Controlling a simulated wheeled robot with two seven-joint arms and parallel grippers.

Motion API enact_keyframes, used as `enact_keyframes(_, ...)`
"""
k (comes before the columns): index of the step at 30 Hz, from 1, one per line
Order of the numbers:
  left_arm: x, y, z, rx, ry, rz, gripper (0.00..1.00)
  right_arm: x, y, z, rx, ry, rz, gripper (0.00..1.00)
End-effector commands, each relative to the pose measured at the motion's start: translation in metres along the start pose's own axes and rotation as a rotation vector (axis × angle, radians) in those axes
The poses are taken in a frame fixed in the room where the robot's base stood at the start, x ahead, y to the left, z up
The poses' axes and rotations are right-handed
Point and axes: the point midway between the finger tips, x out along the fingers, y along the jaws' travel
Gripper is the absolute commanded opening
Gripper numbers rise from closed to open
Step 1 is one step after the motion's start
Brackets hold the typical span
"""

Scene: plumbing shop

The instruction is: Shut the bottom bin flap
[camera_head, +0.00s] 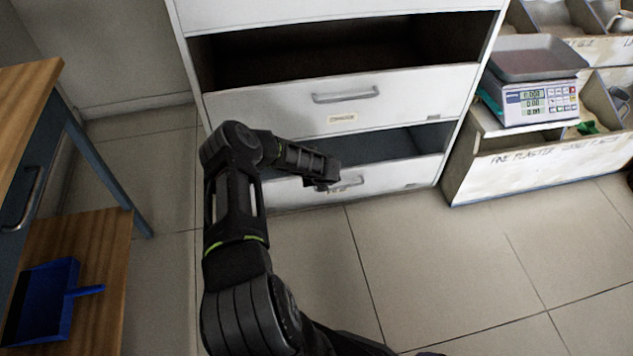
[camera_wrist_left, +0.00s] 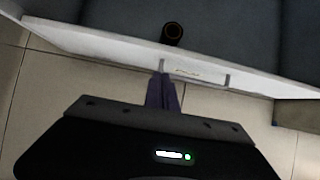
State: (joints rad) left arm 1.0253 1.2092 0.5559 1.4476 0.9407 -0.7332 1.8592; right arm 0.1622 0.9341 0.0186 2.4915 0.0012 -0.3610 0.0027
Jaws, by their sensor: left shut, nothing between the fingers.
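The bottom bin flap (camera_head: 405,176) is the lowest white front of the cabinet. It stands open, with a dark gap above it into the bin. Its bar handle (camera_head: 346,186) is partly behind my left gripper (camera_head: 331,184). In the left wrist view the flap (camera_wrist_left: 110,48) crosses as a white strip with the handle (camera_wrist_left: 195,75) on its front. My left gripper's purple fingers (camera_wrist_left: 162,92) are shut and empty, at the handle's left end; whether they touch is unclear. A purple sliver at the head view's bottom edge may be my right gripper.
The upper flap (camera_head: 400,95) is also open. A scale (camera_head: 537,90) stands on bins at right. A wooden table (camera_head: 25,90) is at left. The floor in front is clear.

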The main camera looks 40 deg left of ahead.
Motion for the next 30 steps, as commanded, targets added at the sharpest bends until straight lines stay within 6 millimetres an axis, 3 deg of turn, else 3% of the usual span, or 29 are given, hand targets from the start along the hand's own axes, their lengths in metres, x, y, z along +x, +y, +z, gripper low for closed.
enact_keyframes(3,-0.023,0.001,0.009,0.002,-0.001,0.0,0.0,-0.009,-0.006,0.003,-0.004,-0.006,-0.003,1.0)
enact_keyframes(8,-0.035,0.001,0.011,0.0,0.002,0.002,0.0,-0.012,-0.008,0.004,-0.006,-0.01,-0.005,1.0)
enact_keyframes(30,-0.036,0.0,0.011,0.026,0.002,0.001,0.0,-0.012,-0.008,0.004,-0.006,-0.009,-0.004,1.0)
